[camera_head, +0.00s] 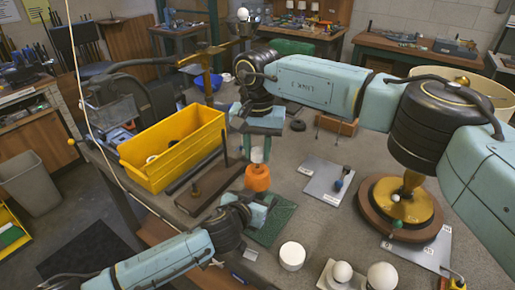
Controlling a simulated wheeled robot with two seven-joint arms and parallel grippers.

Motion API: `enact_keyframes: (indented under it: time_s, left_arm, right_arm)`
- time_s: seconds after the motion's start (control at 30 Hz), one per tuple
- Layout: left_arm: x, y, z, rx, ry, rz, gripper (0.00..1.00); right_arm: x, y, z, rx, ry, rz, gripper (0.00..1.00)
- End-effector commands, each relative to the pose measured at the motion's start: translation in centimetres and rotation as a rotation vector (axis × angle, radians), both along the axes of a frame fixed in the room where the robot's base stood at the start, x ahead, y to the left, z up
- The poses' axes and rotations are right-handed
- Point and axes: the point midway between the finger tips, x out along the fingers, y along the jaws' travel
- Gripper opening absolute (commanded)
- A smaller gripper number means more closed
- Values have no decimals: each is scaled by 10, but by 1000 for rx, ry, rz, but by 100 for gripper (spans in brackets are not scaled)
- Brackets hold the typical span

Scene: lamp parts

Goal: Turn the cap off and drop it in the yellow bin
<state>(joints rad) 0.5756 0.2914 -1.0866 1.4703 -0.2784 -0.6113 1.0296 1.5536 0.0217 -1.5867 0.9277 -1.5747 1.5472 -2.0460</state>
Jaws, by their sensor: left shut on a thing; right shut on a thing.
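An orange round part (257,184) stands upright on the table between my two grippers, and its upper portion looks like the cap (257,169). My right gripper (258,158) points straight down from above, with its fingers at the top of the orange part, shut on what looks like the cap. My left gripper (262,204) comes in low from the left and is shut at the lower part of the orange part; the exact contact is too small to see. The yellow bin (180,150) stands just left of the grippers, with some pale items inside.
A wooden block with an upright rod (208,188) lies between bin and grippers. A green mat (272,222) is beneath my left gripper. A white cylinder (292,256) and white bulbs (382,276) stand in front. A brass lamp base (396,210) and a grey plate (326,182) are on the right.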

Motion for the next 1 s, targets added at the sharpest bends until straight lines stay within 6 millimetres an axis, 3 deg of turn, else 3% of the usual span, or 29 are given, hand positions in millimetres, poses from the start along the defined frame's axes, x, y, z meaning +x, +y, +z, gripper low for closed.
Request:
enact_keyframes:
  time_s: [0.4, 0.6, 0.63, 0.8, 1.0]
  left_arm:
    - [-1, 0, -2, 1, 4, -1, 0]
    - [-1, 0, -2, 1, 4, -1, 0]
    - [-1, 0, -2, 1, 4, -1, 51]
    - [-1, 0, -1, 1, 3, 0, 73]
    - [0, 0, -1, 0, 1, 0, 74]
  right_arm:
    - [0, 0, 39, 1, -2, 0, 3]
    - [0, 0, 40, 0, 0, 0, 3]
    - [0, 0, 40, 0, 0, 0, 3]
    - [0, 0, 40, 0, 0, 0, 3]
    - [0, 0, 40, 0, 0, 0, 3]
